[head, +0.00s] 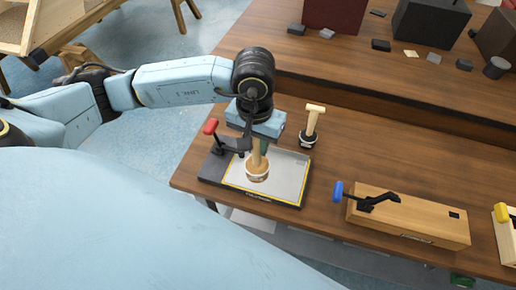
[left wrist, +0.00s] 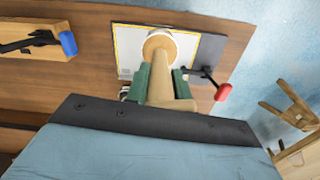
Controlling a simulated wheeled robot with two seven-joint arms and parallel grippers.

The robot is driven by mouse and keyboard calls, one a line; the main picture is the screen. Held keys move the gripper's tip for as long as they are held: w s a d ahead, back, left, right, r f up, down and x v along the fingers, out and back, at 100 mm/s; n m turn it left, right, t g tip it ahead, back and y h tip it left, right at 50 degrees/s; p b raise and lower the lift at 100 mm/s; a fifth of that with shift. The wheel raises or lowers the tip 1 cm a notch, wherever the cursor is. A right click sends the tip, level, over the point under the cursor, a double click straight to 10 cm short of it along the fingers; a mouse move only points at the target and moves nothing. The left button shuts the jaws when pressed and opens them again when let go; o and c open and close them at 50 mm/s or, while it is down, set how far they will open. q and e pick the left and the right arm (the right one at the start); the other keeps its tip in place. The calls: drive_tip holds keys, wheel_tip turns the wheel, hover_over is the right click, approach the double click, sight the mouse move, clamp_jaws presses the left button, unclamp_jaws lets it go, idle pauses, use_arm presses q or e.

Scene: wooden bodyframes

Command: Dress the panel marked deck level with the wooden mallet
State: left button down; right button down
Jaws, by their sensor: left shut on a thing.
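My left gripper (head: 258,146) is shut on a wooden mallet (head: 257,171), with its green fingers on both sides of the handle. The mallet's round head points down over a grey panel with a yellow border (head: 290,178). I cannot tell whether the head touches the panel. In the left wrist view the mallet (left wrist: 172,60) hangs between the fingers (left wrist: 160,84), over the panel (left wrist: 127,48). A red-handled clamp (head: 211,127) sits at the panel's left end. The label on the panel's front edge is too small to read. My right gripper is not in view.
A second tool (head: 312,122) with a pale handle and dark head stands just behind the panel. A wooden block (head: 425,222) with a blue-handled clamp (head: 338,191) lies to the right; a yellow-handled one (head: 502,212) is beyond. Dark boxes and small blocks occupy the back shelf.

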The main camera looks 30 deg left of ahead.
use_arm(q)
drive_tip(key=w+a+f+n, duration=0.2)
drive_tip(key=w+a+n, duration=0.2)
drive_tip(key=w+n, duration=0.1)
drive_tip(key=shift+f+n+p, duration=0.15)
drive_tip(key=shift+n+p, duration=0.25)
drive_tip(key=shift+n, duration=0.5)
wheel_tip(320, 180, down, 10)
drive_tip(key=b, duration=0.9)
wheel_tip(320, 180, up, 10)
drive_tip(key=p, duration=0.5)
drive_tip(key=shift+f, duration=0.2)
drive_tip(key=shift+d, duration=0.1)
